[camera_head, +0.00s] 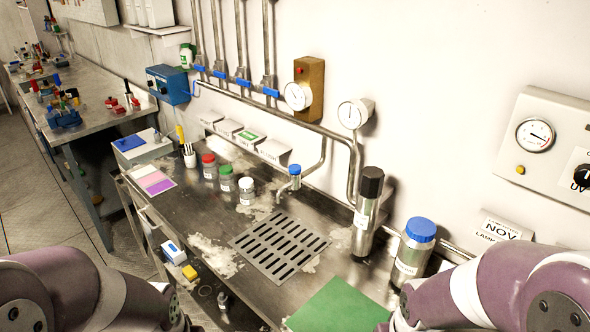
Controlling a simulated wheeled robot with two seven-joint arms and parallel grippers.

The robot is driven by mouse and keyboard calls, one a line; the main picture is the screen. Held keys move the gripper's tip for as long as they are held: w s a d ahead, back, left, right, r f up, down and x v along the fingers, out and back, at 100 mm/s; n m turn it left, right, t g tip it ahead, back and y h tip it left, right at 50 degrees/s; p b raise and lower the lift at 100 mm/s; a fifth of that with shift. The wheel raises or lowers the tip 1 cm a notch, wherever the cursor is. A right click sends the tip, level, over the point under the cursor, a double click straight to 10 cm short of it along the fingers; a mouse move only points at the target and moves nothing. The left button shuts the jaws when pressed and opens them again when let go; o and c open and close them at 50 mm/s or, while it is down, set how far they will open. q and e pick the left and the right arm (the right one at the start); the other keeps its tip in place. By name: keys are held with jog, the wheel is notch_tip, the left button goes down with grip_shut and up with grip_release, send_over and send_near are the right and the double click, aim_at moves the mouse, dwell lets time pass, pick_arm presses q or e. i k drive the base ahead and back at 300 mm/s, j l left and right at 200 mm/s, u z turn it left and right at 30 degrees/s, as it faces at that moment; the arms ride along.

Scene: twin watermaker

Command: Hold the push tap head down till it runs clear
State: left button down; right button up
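A small tap with a blue push head (295,169) stands at the back of the steel counter, with a thin curved spout reaching toward the front left. No water can be made out at the spout at this size. A slotted drain grate (279,246) lies in the counter in front of the tap. My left arm comes in at the bottom left and my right arm at the bottom right. Both grippers are out of the picture, and neither arm is near the tap.
A tall black-capped steel cylinder (368,213) and a blue-lidded bottle (412,252) stand right of the grate. Jars with red (208,165), green (226,177) and white (246,190) lids stand left of the tap. A green mat (343,306) lies at the front. Pipes and gauges line the wall.

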aim_at(294, 168)
jog(key=i+j, duration=0.1)
jog(key=j, duration=0.3)
jog(key=j+z, duration=0.1)
jog(key=j, duration=0.35)
jog(key=i+j, duration=0.15)
jog(key=j, duration=0.25)
jog(key=i+z, duration=0.25)
jog(key=i, duration=0.7)
